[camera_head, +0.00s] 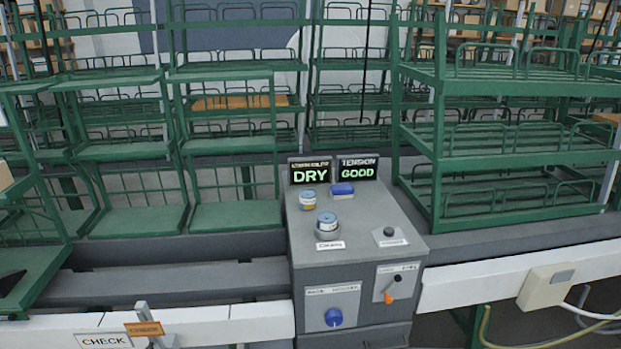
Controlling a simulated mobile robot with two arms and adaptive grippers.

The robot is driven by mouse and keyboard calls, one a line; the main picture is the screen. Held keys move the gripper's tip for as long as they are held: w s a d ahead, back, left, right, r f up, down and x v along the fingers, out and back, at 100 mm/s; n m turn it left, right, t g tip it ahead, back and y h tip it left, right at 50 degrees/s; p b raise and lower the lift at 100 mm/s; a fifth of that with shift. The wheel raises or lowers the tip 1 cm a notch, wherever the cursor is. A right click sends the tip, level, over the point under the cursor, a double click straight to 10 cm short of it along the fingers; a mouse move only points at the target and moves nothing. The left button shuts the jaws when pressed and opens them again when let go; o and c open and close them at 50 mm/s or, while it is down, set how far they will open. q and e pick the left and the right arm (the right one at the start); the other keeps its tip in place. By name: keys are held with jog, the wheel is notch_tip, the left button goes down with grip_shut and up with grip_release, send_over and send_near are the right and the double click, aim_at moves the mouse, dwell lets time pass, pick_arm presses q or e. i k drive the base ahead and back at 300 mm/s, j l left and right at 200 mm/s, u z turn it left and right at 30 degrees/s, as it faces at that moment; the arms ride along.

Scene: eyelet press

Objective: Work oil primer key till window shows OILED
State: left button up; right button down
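A grey console (360,262) stands in the middle of the head view. On its back edge, the left window (311,172) reads DRY in green; its small heading is too blurred to read. The right window (358,169) reads TENSION GOOD. A blue knob (333,317) sits on a white-labelled plate on the console's front. An orange-tipped lever (391,291) sits on another plate to its right. A blue-topped round part (327,222) and a black button (389,232) are on the top. I cannot tell which control is the oil primer key. Neither gripper is in view.
Green racks (505,160) stand behind on both sides. A CHECK sign (104,341) and an orange tag (144,329) are at lower left.

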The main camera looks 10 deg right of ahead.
aim_at(388, 232)
jog(key=i+j+z, duration=0.2)
jog(key=i, duration=0.2)
jog(key=i+z, duration=0.2)
jog(key=i, duration=0.15)
jog(key=i+j+z, duration=0.2)
jog(key=i+j, duration=0.05)
jog(key=i, duration=0.1)
